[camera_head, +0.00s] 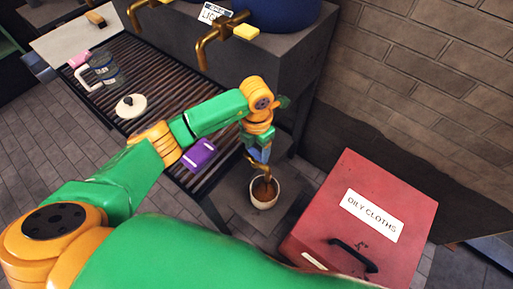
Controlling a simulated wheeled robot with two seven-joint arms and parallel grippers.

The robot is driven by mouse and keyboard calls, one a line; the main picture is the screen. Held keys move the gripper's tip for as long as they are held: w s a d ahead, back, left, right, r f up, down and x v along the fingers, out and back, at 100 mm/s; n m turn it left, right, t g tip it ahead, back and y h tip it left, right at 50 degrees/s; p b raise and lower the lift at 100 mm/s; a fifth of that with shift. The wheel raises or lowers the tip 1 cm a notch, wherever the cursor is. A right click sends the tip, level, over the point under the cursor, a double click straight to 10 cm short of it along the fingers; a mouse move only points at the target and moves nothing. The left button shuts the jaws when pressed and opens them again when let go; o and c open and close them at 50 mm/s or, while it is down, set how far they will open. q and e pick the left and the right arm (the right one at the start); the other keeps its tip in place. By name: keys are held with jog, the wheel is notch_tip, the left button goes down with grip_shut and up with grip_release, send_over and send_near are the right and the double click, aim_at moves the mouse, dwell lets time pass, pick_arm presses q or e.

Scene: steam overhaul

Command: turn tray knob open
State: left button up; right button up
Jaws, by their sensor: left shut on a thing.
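The slatted drip tray (155,75) runs from the upper left to the middle. My left arm reaches across it, and my left gripper (259,154) points down at the tray's near right end. It is shut on a small part there, which I take to be the tray knob; the fingers hide most of it. A short brass spout (267,172) shows just below the fingers. A pale cup (264,204) with brown inside stands under the spout. I cannot tell how far the knob is turned. My right gripper is not in view.
A purple box (199,154), a white knobbed lid (131,106), a glass jar (104,69) and a white mug (88,77) are on the tray. A red "OILY CLOTHS" bin (330,215) stands right of the cup.

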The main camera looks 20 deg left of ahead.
aim_at(256, 152)
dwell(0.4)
pick_arm(q)
jog(key=o, duration=1.4)
notch_tip(256, 152, up, 7)
jog(key=shift+r+b, duration=0.1)
jog(key=shift+b, duration=0.3)
